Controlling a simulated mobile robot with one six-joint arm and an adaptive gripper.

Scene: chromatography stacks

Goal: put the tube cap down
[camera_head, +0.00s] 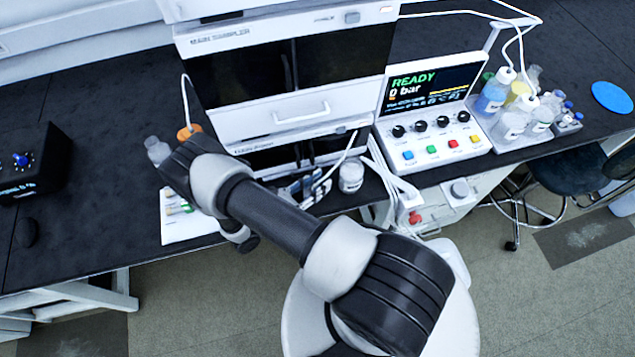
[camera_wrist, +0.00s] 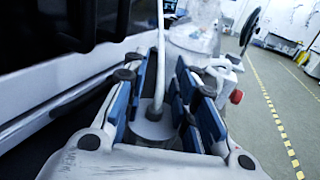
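In the wrist view, the tube cap (camera_wrist: 154,126) is a grey round piece with a pale tube rising from it. It sits between the blue-padded fingers of my gripper (camera_wrist: 165,100), filling the gap between them. The cap's underside is hidden.
A white tray (camera_head: 178,229) lies near the bench's front edge. The instrument stack (camera_head: 262,125) rises close behind. A lidded jar (camera_head: 351,176) stands to the right. The black bench (camera_head: 95,185) is clear between a black box (camera_head: 36,165) and the bottle.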

